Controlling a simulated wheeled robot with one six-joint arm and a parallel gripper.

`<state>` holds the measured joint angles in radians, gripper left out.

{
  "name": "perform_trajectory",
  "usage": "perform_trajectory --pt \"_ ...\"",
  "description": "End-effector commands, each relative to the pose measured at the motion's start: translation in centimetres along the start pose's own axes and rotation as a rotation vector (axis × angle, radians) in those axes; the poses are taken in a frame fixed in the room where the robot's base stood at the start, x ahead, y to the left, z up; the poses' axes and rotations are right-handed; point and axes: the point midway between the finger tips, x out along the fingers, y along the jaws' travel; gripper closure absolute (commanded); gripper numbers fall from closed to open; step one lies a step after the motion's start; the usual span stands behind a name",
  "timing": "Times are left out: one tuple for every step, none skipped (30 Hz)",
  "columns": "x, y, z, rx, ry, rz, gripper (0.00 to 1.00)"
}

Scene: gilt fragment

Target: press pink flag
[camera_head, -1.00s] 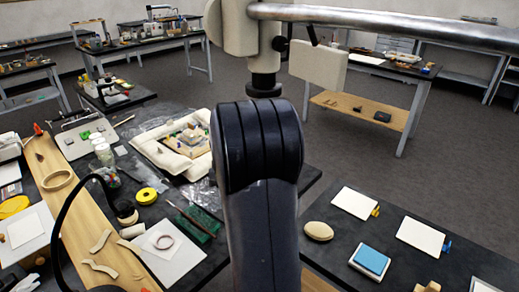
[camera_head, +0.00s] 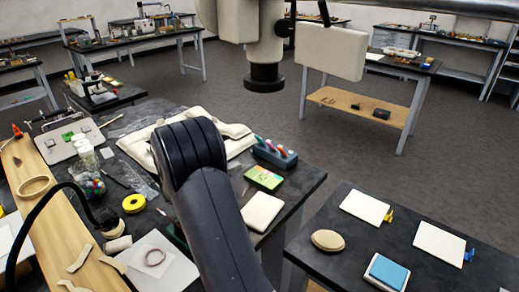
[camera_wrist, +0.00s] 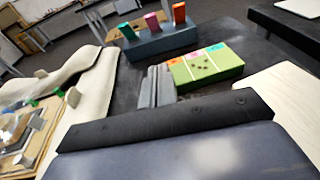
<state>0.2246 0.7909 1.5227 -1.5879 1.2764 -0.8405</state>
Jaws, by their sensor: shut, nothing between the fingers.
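A green pad (camera_wrist: 207,68) carries a row of small coloured flags, orange, pink and green from left to right, in the wrist view. The pink flag (camera_wrist: 195,55) is the middle one. The pad also shows in the head view (camera_head: 264,178), right of my arm. My gripper (camera_wrist: 157,72) is shut and empty, with its grey fingers beside the pad's left end in the wrist view. I cannot tell whether they touch the pad. In the head view my own arm hides the gripper.
A blue-grey holder (camera_wrist: 160,44) with green, pink and orange upright pieces stands behind the pad. A pale padded tray (camera_wrist: 75,80) lies left. A cream block (camera_head: 263,211) lies near the pad's front side.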

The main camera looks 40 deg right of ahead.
Motion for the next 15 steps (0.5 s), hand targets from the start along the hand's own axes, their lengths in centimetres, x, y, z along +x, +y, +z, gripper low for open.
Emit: perform_trajectory --pt "-0.09 0.24 -0.06 -0.008 -0.007 0.012 1.00" --pt "-0.12 0.33 -0.04 -0.010 -0.010 0.016 1.00" --pt "-0.14 0.39 -0.03 -0.012 -0.012 0.019 1.00" --pt "-0.14 0.40 -0.02 -0.012 -0.012 0.019 1.00" --pt "-0.14 0.40 -0.01 -0.012 -0.012 0.019 1.00" --pt "-0.14 0.39 0.00 -0.011 -0.012 0.019 1.00" --pt "-0.13 0.39 0.00 -0.011 -0.012 0.018 1.00" --pt "-0.13 0.38 0.00 -0.011 -0.012 0.018 1.00" --pt "-0.13 0.38 0.01 -0.011 -0.012 0.018 1.00" --pt "-0.12 0.37 0.01 -0.011 -0.012 0.018 1.00" --pt "-0.11 0.37 0.01 -0.010 -0.012 0.017 1.00" --pt "-0.03 0.36 0.02 -0.010 -0.011 0.017 1.00" --pt "0.08 0.35 0.03 -0.010 -0.011 0.016 1.00" --pt "0.24 0.35 0.04 -0.010 -0.011 0.016 1.00" --pt "0.55 0.34 0.05 -0.009 -0.011 0.015 1.00"
